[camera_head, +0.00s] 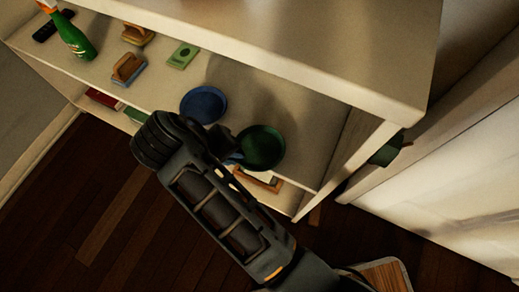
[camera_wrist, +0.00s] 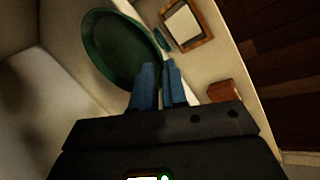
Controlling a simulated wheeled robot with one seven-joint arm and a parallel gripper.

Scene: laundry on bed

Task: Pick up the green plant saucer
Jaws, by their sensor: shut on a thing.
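The green plant saucer (camera_head: 262,146) is a round, dark green dish at the open front of the shelf unit, at the end of my arm. In the wrist view the saucer (camera_wrist: 118,48) fills the upper left, its rim reaching my blue fingertips. My gripper (camera_head: 236,157) is at the saucer's left edge in the head view. In the wrist view my gripper (camera_wrist: 159,72) is shut on the saucer's rim. The exact contact is partly hidden by the fingers. I cannot tell whether the saucer is clear of the shelf.
A blue saucer (camera_head: 204,104) lies left of the green one. Further left on the shelf (camera_head: 305,130) are a green box (camera_head: 182,55), wooden-backed brushes (camera_head: 128,68) and a green bottle (camera_head: 76,40). The white top board overhangs the shelf. A wood-framed item (camera_wrist: 186,27) lies below.

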